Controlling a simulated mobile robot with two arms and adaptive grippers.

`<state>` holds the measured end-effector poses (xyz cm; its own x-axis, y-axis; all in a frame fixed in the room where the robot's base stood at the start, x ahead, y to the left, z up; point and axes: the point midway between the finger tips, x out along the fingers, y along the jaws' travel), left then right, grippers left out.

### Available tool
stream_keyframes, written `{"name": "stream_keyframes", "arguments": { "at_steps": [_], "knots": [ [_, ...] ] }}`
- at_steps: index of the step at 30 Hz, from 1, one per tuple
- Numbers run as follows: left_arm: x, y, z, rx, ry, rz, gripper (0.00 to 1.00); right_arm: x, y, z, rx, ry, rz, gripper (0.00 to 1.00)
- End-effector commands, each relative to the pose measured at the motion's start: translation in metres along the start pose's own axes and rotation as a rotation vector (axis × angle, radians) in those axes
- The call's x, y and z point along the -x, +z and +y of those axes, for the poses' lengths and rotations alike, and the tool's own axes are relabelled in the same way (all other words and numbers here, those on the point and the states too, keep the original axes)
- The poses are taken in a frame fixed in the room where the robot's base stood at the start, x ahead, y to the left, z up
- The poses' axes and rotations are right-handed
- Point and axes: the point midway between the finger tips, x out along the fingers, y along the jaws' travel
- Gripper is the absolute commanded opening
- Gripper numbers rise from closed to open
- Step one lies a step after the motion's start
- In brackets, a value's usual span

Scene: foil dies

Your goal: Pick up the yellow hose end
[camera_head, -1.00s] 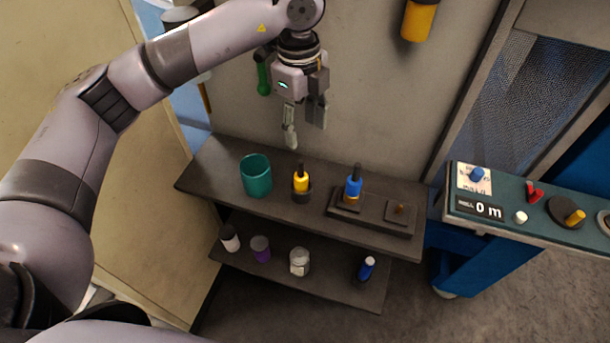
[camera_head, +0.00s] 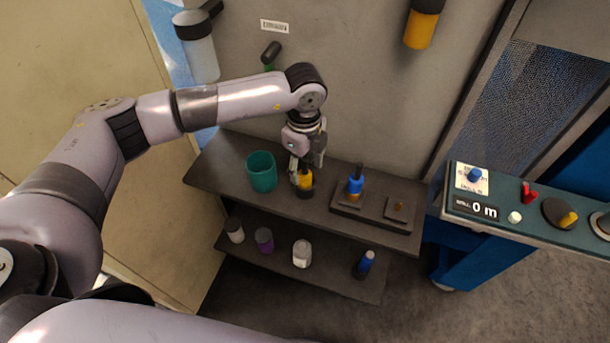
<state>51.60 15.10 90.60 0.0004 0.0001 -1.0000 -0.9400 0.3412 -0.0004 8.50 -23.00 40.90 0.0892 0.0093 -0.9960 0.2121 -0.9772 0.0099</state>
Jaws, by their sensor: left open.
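The yellow hose end (camera_head: 306,181) stands upright in a dark round holder (camera_head: 306,193) on the upper shelf. My left gripper (camera_head: 302,175) points down over it, with its fingers open at the top of the hose end. The gripper hides the upper part of the hose end. I cannot tell whether the fingers touch it. My right gripper is not in view.
A teal cup (camera_head: 262,171) stands close on the left. A blue hose end (camera_head: 356,187) stands in a dark block on the right. The lower shelf (camera_head: 330,276) holds several small bottles. A control panel (camera_head: 540,222) lies at the far right.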

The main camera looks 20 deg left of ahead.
Motion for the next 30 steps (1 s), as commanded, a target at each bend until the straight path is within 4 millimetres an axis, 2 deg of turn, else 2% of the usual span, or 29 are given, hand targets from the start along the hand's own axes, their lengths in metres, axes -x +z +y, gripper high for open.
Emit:
{"name": "stream_keyframes", "arguments": {
  "at_steps": [1, 6, 15, 30],
  "knots": [
    [-0.005, -0.001, 0.001, 0.0, 0.006, -0.001, 0.49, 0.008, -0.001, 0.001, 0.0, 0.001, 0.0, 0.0],
    [-0.029, -0.002, 0.0, 0.0, 0.003, 0.0, 0.49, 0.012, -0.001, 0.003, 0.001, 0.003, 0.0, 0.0],
    [-0.034, -0.002, -0.001, 0.0, 0.0, 0.0, 0.49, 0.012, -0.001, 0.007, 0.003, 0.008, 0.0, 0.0],
    [-0.034, -0.001, -0.001, 0.0, 0.0, 0.0, 0.16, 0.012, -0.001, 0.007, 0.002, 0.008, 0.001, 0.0]
  ]
}}
